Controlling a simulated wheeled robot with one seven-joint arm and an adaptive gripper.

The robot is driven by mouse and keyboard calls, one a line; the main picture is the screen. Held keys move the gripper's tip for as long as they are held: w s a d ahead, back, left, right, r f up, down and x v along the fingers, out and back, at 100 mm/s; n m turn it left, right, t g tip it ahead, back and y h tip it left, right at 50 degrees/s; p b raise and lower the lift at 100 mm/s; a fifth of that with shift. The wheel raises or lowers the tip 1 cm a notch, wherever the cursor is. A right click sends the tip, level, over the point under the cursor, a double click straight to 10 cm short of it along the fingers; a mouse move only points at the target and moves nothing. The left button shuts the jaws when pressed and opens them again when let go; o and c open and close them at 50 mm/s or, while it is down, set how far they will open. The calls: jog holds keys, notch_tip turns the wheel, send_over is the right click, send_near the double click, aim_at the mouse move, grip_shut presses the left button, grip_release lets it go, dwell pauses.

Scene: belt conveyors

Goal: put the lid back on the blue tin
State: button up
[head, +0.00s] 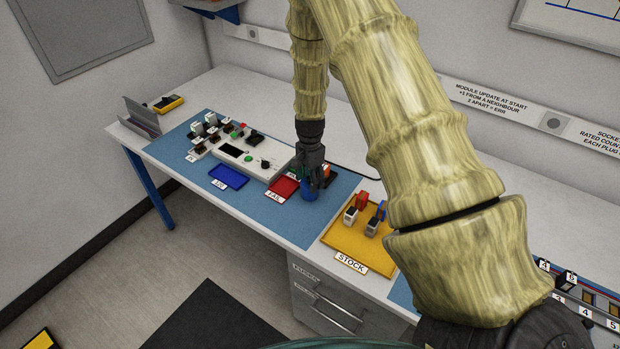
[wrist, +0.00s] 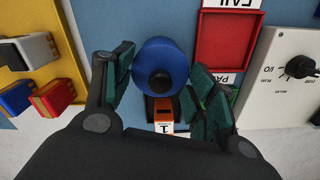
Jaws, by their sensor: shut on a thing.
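A round blue lid (wrist: 158,62) with a black knob (wrist: 160,82) in its middle is between the fingers of my gripper (wrist: 162,68) in the wrist view, and the gripper is shut on it. In the head view my gripper (head: 316,172) points down over the blue mat, with a blue round body (head: 309,192) at its fingertips, just right of the red tray. I take this body to be the blue tin or its lid; the fingers cover part of it. I cannot tell how the lid sits on the tin, since the tin's wall is hidden in the wrist view.
The red FAIL tray (head: 284,187) lies close on the left, with a blue tray (head: 229,176) and a white control panel (head: 244,156) beyond. An orange block (wrist: 160,108) stands close by. The yellow STOCK tray (head: 342,238) with several plugs is to the right.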

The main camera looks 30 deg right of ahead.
jog(key=o, duration=1.3)
jog(key=shift+r+p, duration=2.3)
jog(key=shift+r, duration=1.2)
grip_shut()
